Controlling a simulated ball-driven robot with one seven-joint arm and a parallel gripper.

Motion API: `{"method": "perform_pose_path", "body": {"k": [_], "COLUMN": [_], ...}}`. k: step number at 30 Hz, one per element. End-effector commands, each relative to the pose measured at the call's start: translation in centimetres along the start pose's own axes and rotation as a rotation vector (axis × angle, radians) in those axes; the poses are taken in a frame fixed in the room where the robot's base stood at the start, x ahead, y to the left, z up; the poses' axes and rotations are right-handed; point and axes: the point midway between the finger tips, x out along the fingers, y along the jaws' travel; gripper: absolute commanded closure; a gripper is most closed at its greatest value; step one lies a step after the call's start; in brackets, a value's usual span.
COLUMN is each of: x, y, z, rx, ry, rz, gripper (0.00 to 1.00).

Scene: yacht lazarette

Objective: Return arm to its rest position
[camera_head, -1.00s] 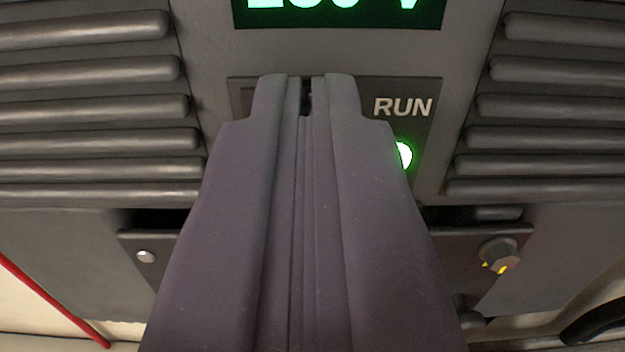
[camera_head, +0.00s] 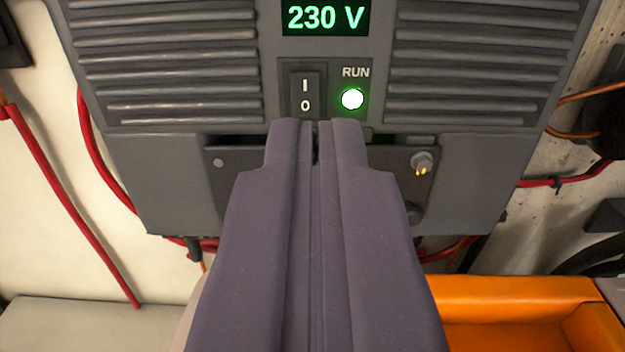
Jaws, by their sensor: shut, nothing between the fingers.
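My gripper (camera_head: 317,124) is shut and empty, its two grey-purple fingers together in the lower middle of the view. Its tips appear just below a black rocker switch (camera_head: 305,92) marked I and 0, and look apart from it. The switch sits on a grey ribbed unit (camera_head: 170,75). A green-lit RUN lamp (camera_head: 352,98) glows to the right of the switch. A display (camera_head: 325,17) above reads 230 V. The fingers hide part of the lower panel.
A knob (camera_head: 421,162) sticks out of the lower panel on the right. Red cables (camera_head: 75,210) run down the pale wall at left. An orange open container (camera_head: 510,290) stands at lower right. A pale ledge (camera_head: 90,325) lies at lower left.

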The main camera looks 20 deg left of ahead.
Motion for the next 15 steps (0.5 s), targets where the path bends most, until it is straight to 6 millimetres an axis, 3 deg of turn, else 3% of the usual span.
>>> {"method": "perform_pose_path", "body": {"k": [6,15], "x": [-1.30,-1.32], "y": [0.00,0.01], "z": [-0.20,-0.21], "rx": [0.000,0.000], "ry": [0.001,0.000], "rz": [0.000,0.000], "gripper": [1.00,1.00]}}
